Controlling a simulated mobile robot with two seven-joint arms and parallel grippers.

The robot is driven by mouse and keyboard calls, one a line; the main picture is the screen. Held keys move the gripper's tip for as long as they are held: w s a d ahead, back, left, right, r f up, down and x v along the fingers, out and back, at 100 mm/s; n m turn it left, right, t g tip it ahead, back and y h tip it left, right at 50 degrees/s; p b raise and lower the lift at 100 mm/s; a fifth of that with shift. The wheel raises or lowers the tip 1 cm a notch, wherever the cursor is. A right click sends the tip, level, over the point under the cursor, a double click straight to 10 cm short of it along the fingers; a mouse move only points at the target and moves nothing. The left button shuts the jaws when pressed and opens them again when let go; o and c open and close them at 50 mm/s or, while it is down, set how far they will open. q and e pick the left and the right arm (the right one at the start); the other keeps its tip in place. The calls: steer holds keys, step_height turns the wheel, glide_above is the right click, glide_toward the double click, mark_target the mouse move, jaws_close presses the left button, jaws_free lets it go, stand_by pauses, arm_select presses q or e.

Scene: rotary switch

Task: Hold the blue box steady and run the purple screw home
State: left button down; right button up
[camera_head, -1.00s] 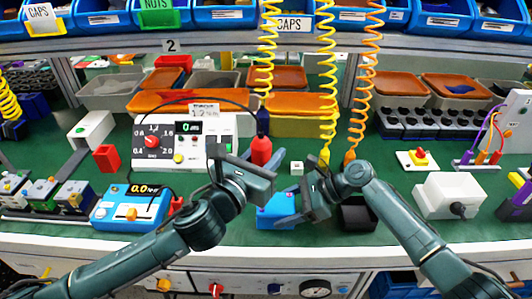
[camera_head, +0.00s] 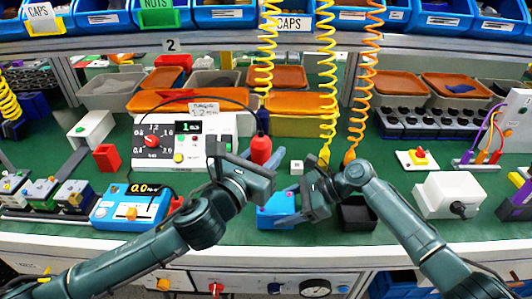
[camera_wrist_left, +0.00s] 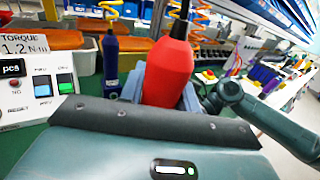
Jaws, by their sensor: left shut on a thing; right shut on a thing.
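The blue box (camera_head: 277,211) sits on the green bench at the front middle. My right gripper (camera_head: 297,211) is shut on its right side. My left gripper (camera_head: 262,174) is shut on the red power screwdriver (camera_head: 261,151), just above and behind the box. In the left wrist view the red screwdriver (camera_wrist_left: 167,75) stands upright between the fingers (camera_wrist_left: 160,98). The screwdriver's lower end is hidden behind my left gripper. I cannot make out the purple screw.
A white torque unit (camera_head: 195,150) with a green display stands to the left. A blue meter (camera_head: 132,207) is in front of it. A black tray (camera_head: 357,214) is right of the box. A dark blue screwdriver (camera_wrist_left: 110,65) hangs behind the red one.

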mark_target(266, 136)
arm_select(q)
steer(key=shift+r, duration=2.25)
arm_select(e)
steer(key=o, duration=1.5)
steer(key=shift+c, duration=0.2)
